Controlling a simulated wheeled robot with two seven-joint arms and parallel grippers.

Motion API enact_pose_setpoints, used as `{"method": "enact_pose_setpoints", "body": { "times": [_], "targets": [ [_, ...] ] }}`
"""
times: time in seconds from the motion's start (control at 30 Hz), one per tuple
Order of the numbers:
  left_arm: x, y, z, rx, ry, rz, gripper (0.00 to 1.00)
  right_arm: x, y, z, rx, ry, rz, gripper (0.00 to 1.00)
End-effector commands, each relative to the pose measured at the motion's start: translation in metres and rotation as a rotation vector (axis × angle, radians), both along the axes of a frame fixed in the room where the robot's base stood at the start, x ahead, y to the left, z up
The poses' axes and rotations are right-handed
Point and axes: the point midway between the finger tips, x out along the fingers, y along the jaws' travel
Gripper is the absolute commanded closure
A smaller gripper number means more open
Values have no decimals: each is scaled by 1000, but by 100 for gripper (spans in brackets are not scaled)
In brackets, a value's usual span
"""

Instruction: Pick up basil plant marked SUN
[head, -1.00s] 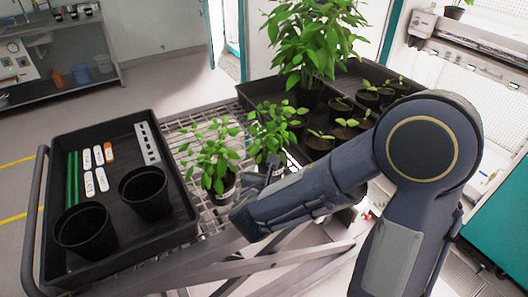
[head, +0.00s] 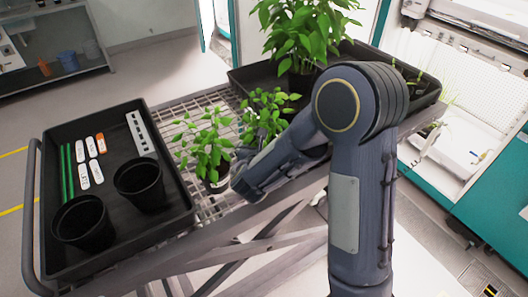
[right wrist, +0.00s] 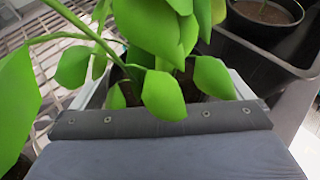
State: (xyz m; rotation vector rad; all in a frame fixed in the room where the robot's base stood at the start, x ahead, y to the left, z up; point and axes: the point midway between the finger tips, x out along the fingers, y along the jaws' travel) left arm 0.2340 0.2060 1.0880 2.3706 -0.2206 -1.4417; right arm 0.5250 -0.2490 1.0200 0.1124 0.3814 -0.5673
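Two small leafy basil plants stand on the wire-mesh cart top in the head view: a front one (head: 205,150) in a dark pot with a pale label (head: 217,182), and one behind it to the right (head: 266,108). I cannot read SUN on either. My right gripper (head: 262,138) is low at the rear plant, largely hidden by leaves and my own forearm. In the right wrist view its fingers (right wrist: 170,92) stand apart on either side of a stem and dark soil (right wrist: 188,78). Leaves hide any contact with the pot. My left gripper is out of view.
A black tray (head: 112,240) at the left holds two empty pots (head: 85,222), labels and green stakes. Another black tray (head: 425,92) at the back right, partly behind my arm, has a large leafy plant (head: 300,35) at its left end. Mesh around the front plant is bare.

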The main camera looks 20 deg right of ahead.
Motion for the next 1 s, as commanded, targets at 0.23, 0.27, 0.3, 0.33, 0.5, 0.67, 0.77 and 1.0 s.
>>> {"method": "enact_pose_setpoints", "body": {
  "times": [0.23,0.27,0.3,0.33,0.5,0.67,0.77,1.0],
  "targets": [
    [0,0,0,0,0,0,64,0,0,0,0,0,0,34],
    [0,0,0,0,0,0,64,0,0,0,0,0,0,38],
    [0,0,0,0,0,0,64,0,0,0,0,0,0,43],
    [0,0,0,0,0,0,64,0,0,0,0,0,0,47],
    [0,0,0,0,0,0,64,0,0,1,0,-1,0,54],
    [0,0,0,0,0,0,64,0,0,2,0,-3,-1,54],
    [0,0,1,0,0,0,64,0,0,8,1,-4,-2,54],
    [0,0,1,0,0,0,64,-8,0,43,3,-9,0,54]
  ]
}}
